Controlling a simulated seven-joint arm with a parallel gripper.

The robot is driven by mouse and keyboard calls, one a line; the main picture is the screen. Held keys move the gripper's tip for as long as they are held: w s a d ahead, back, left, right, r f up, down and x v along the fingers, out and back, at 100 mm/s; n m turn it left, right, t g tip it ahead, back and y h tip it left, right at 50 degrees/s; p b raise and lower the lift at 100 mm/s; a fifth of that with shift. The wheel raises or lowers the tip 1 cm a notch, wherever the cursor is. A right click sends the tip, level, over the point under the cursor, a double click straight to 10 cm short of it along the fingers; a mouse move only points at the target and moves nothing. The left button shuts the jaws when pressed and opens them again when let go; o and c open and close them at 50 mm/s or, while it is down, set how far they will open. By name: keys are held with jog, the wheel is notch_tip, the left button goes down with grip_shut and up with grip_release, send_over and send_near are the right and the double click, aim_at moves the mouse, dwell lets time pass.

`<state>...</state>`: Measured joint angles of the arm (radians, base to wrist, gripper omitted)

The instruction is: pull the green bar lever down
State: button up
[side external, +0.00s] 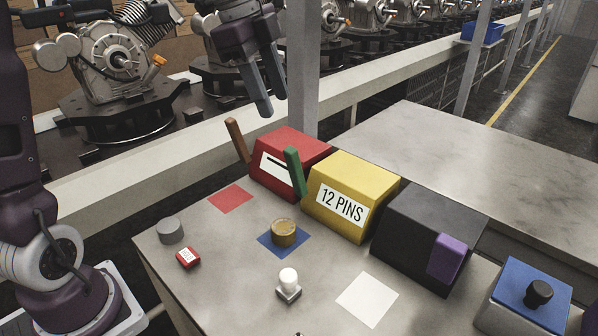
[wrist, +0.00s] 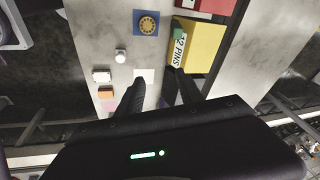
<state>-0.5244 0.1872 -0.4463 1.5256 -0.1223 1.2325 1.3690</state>
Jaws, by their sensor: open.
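The green bar lever (side external: 295,171) is on the left end of the yellow box (side external: 350,180) labelled "12 PINS". It points up, tilted slightly. In the wrist view the lever (wrist: 175,28) shows as a small green piece beside the yellow box (wrist: 204,45). My gripper (side external: 273,104) is open and empty, fingers pointing down. In the side view it appears above the red box, apart from the green lever. In the wrist view the fingertips (wrist: 155,78) appear below the lever, and one finger is near the yellow box's label.
A red box (side external: 290,150) with a brown lever (side external: 238,140) and a black box (side external: 425,235) with a purple lever (side external: 446,258) flank the yellow box. A brass knob (side external: 284,233) and white knob (side external: 288,280) stand in front. A grey post (side external: 303,70) rises behind the red box.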

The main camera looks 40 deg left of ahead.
jog(key=w+a+f+m+h, duration=0.25)
jog(key=w+a+m, duration=0.2)
jog(key=w, duration=0.25)
send_near(301, 174)
jog(key=f, duration=0.2)
jog(key=x, duration=0.7)
jog(key=shift+w+d, duration=0.15)
jog(key=shift+d, duration=0.25)
jog(key=shift+c, duration=0.4)
grip_shut()
